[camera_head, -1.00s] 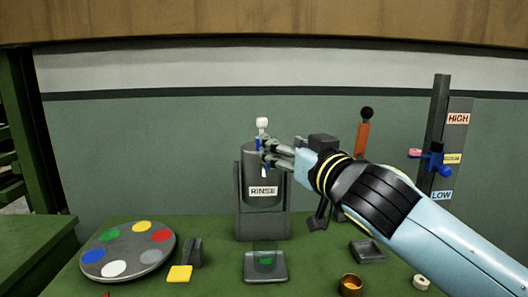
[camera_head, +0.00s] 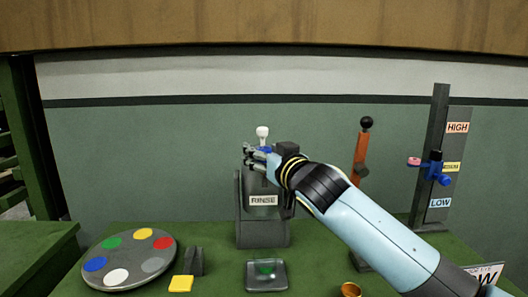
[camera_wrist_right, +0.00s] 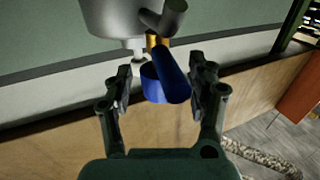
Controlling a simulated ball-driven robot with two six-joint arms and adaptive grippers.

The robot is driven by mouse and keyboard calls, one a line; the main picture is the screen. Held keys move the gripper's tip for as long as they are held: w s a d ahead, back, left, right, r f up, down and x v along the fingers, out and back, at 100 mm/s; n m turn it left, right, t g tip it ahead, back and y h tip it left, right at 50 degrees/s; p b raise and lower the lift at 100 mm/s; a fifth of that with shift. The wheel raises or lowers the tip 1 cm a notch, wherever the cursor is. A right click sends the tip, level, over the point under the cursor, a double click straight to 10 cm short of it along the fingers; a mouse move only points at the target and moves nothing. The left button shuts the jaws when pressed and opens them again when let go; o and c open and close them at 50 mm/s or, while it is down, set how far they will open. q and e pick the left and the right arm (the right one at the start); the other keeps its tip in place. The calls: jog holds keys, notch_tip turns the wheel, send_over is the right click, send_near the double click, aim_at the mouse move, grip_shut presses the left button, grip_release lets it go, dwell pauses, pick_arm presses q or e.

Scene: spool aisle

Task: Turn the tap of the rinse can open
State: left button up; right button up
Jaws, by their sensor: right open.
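The grey rinse can (camera_head: 263,200), labelled RINSE, sits in a dark stand at the middle of the table, with a white knob (camera_head: 262,132) above it. In the right wrist view the blue tap handle (camera_wrist_right: 172,75) lies between the fingers of my right gripper (camera_wrist_right: 164,74), with a brass-coloured piece beyond it. The fingers are open, with a gap visible on both sides of the handle. In the head view my right gripper (camera_head: 254,154) is in front of the can's upper part and hides most of the tap. My left gripper is not in view.
A round palette (camera_head: 129,258) of coloured paint spots lies left, beside a yellow sponge-like block (camera_head: 181,284). A tray (camera_head: 266,284) with a clear, green-marked piece sits before the can. An orange lever (camera_head: 361,150) and a HIGH/LOW post (camera_head: 432,150) stand right.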

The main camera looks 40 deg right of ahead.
grip_shut()
dwell(0.4)
jog(key=shift+r+n+y+p, duration=0.1)
jog(key=shift+n+y+p, duration=0.3)
jog(key=shift+y+p, duration=0.5)
jog(key=shift+w+p, duration=0.1)
jog(key=shift+p, duration=0.25)
